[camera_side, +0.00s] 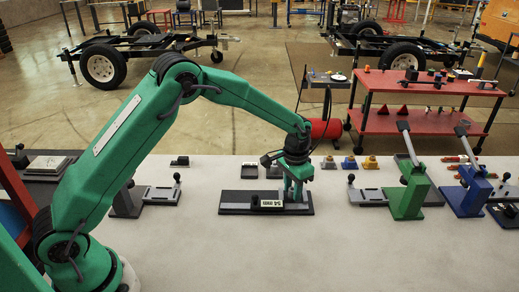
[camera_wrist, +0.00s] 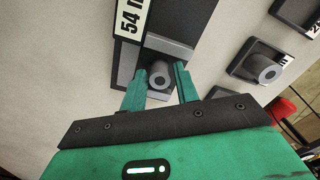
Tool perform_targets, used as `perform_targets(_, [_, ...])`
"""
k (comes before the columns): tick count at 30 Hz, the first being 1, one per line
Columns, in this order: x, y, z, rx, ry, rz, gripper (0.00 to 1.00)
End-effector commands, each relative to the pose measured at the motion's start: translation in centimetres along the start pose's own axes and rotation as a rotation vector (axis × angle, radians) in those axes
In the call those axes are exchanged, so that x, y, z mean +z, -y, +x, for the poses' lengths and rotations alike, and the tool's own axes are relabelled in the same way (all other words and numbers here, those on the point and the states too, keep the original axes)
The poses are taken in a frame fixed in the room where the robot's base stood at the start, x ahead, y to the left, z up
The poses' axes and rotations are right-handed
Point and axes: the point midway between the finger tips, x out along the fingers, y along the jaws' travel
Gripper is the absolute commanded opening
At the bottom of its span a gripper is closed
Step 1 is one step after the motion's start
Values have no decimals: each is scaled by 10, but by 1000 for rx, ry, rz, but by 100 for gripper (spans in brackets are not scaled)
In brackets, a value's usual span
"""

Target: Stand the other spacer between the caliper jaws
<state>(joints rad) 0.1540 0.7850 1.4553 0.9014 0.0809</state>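A grey hollow spacer (camera_wrist: 160,78) stands end-up on the dark caliper with the "54 mm" label (camera_wrist: 130,22). My gripper (camera_wrist: 161,68) is low over this caliper, with one green finger on each side of the spacer. Narrow gaps appear between fingers and spacer, so it looks open around it. In the side view my gripper (camera_side: 294,198) points down at the right part of the caliper (camera_side: 236,200) and hides the spacer.
Small dark trays (camera_side: 249,172) lie behind the caliper. A grey fixture (camera_side: 128,203) stands left; a green stand (camera_side: 408,195) and a blue stand (camera_side: 467,192) are to the right. Small yellow and blue pieces (camera_side: 349,163) line the back edge. The front of the table is clear.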

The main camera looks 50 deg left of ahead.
Motion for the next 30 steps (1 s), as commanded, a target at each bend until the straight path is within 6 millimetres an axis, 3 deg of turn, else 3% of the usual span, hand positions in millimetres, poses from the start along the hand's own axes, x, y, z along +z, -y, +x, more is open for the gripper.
perform_targets(21, [-1, 0, -101, 0, -3, 0, 30])
perform_targets(30, [0, 0, -117, 0, -1, 0, 30])
